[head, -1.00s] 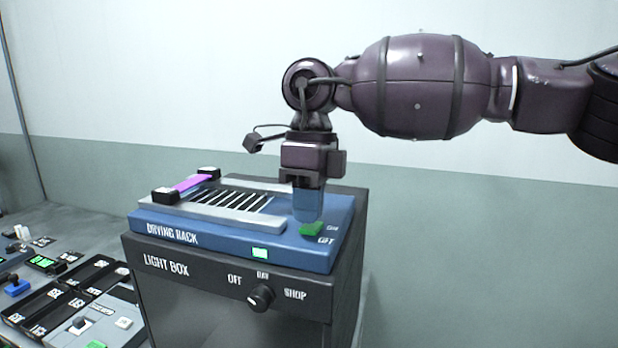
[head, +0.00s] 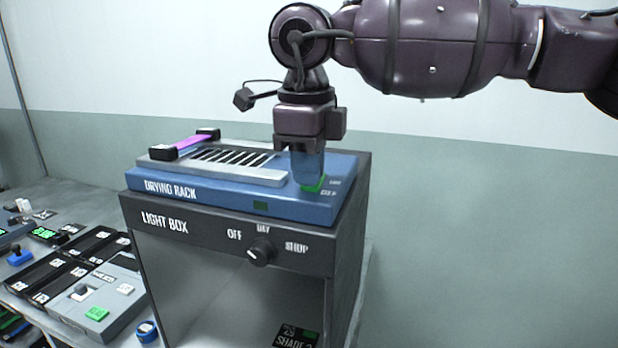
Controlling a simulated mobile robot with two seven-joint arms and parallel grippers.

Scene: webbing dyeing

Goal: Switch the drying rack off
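The blue drying rack (head: 220,197) sits on top of the light box. Its green rocker switch (head: 314,186) is at the right end of its top, beside small labels, partly hidden by my fingertips. The small indicator window (head: 261,206) on its front is dark green, unlit. My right gripper (head: 308,172) points down over the switch, its bluish fingertips together with nothing visible between them. The tips are at the switch and appear to touch it. My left gripper is out of view.
A purple strip (head: 190,144) between two black clamps lies on the rack. The light box (head: 190,228) has a knob (head: 261,251) and an open front with a dark card (head: 297,337) inside. Trays and controls (head: 75,270) fill the bench at left. The wall (head: 480,230) is behind.

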